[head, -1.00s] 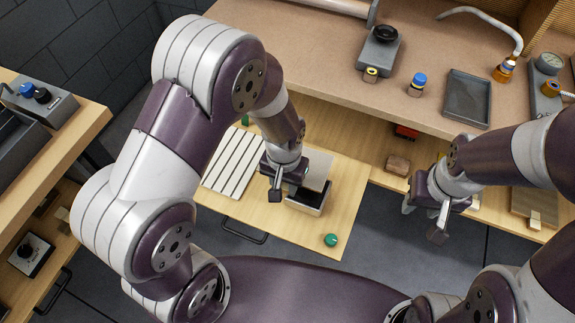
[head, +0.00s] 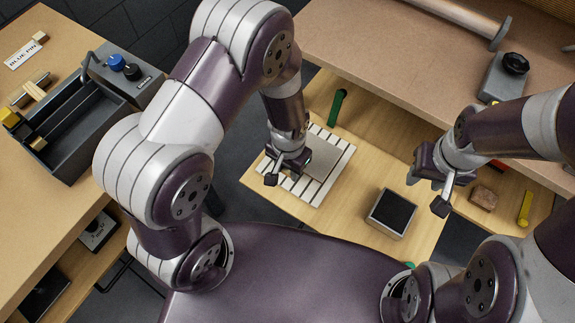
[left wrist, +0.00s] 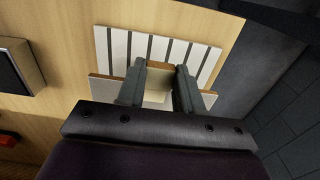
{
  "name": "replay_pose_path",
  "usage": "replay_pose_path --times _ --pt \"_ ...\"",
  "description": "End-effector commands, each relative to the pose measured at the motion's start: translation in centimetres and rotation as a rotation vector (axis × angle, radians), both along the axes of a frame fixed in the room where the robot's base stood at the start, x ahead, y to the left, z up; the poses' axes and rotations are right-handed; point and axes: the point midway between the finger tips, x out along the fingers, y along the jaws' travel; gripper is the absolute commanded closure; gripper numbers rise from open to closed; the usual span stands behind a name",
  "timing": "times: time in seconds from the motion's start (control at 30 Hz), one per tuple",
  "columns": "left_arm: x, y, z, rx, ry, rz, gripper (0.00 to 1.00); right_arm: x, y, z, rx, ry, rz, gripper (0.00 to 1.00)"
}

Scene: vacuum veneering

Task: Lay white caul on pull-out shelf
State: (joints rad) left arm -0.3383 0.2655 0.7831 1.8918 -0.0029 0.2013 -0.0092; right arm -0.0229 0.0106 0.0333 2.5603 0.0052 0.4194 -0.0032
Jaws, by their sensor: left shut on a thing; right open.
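My left gripper (head: 288,170) is shut on a thin pale panel (head: 324,157), which I take to be the white caul. In the left wrist view a wooden block (left wrist: 158,68) shows between the fingers, and the pale panel (left wrist: 104,89) extends to both sides. The panel is above a white board with dark grooves (head: 338,170) lying on the pull-out shelf (head: 362,187). I cannot tell whether panel and board touch. My right gripper (head: 430,190) is open and empty, to the right above the shelf area.
A box with a black top (head: 392,213) stands on the shelf, right of the grooved board. A green cylinder (head: 338,107) is behind the board. A brown block (head: 484,197) and a yellow piece (head: 524,208) lie at right. A grey tote (head: 75,130) stands on the left table.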

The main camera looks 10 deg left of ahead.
Motion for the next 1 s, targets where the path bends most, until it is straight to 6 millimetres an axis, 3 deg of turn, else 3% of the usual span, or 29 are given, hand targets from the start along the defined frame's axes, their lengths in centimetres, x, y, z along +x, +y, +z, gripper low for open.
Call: replay_pose_path --times 0.07,0.53,1.0 --pt "0.0 0.0 0.3 0.000 0.000 0.001 1.00 0.0 0.0 0.6 0.000 0.000 0.000 0.57" --pt "0.0 0.0 -5.2 0.000 -0.001 0.001 1.00 0.0 0.0 -3.3 0.000 0.000 0.000 0.57" --pt "0.0 0.0 -5.6 0.000 -0.001 0.001 1.00 0.0 0.0 -3.4 0.000 0.000 0.000 0.57"
